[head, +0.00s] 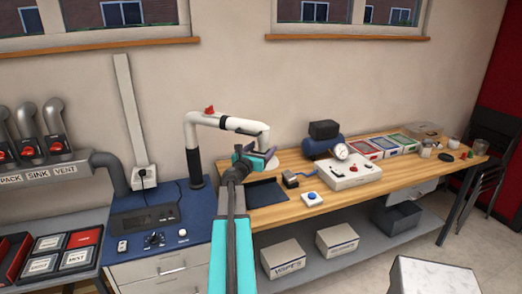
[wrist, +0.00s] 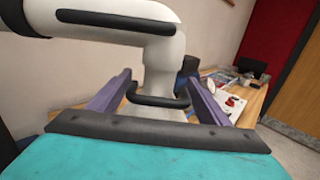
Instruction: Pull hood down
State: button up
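The hood is the white end of a jointed extraction arm (head: 232,124), which rises from a black post and bends downward over the table. In the wrist view the white hood (wrist: 160,65) fills the middle, with a black handle bar (wrist: 158,101) across its front. My gripper (head: 264,155) is at the hood's lower end. In the wrist view my gripper's purple fingers (wrist: 160,82) stand wide apart, one on each side of the hood and handle. Whether they touch the handle is unclear. The hood's lower opening is mostly hidden behind my gripper.
A dark mat (head: 267,192) lies on the wooden table (head: 400,187) below the hood. A blue button box (head: 312,198), a white control box (head: 354,174) and a compressor (head: 322,146) stand to the right. A blue bench top (head: 195,207) with a black unit is on the left.

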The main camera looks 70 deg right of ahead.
jog(key=c, duration=1.1)
jog(key=shift+s+f+b, duration=0.1)
jog(key=shift+f+b, duration=2.5)
jog(key=shift+f, duration=0.35)
jog(key=shift+r, duration=0.1)
jog(key=o, duration=1.5)
jog(key=shift+a, duration=0.1)
